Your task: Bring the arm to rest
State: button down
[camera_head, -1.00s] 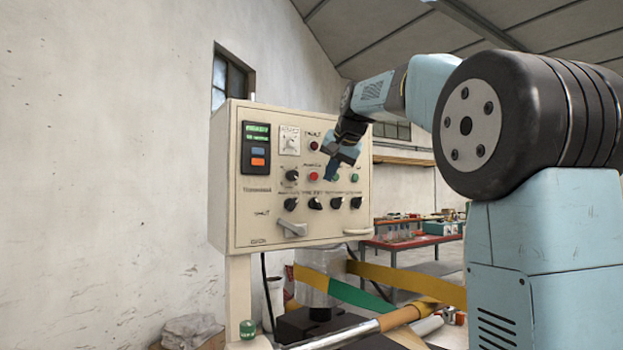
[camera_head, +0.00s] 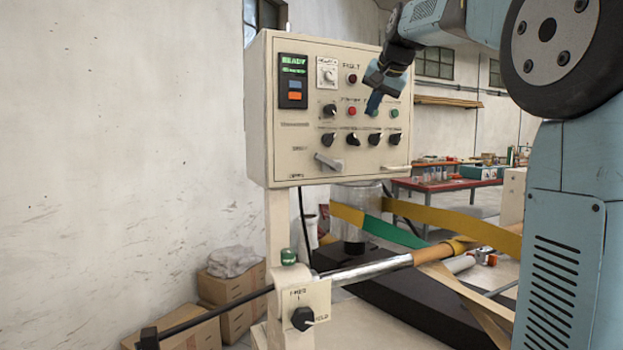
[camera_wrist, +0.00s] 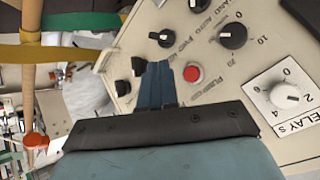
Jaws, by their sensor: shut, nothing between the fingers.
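My gripper (camera_head: 374,103) is in front of the right half of the cream control panel (camera_head: 262,150). Its blue fingers are shut with nothing between them and point down in the head view. In the wrist view the shut fingers (camera_wrist: 157,84) appear beside a red button (camera_wrist: 192,73) and black knobs. I cannot tell whether the fingertips touch the panel. The panel's small screen (camera_head: 293,60) shows green text that reads READY. My arm reaches in from the upper right.
Below the panel, a metal and tan shaft (camera_head: 378,268) runs to the right, with yellow and green strips (camera_head: 395,233) behind it. A post box with a black knob (camera_head: 303,318) stands in front. Cardboard boxes (camera_head: 230,290) sit on the floor at the left. A red table (camera_head: 447,185) stands behind.

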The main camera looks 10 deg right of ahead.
jog(key=s+a+f+n+g+h, duration=0.1)
jog(key=s+f+n+g, duration=0.2)
jog(key=s+f, duration=2.9)
jog(key=s+n, duration=0.2)
jog(key=s, duration=0.1)
jog(key=shift+a+f+h, duration=0.25)
jog(key=shift+h, duration=0.15)
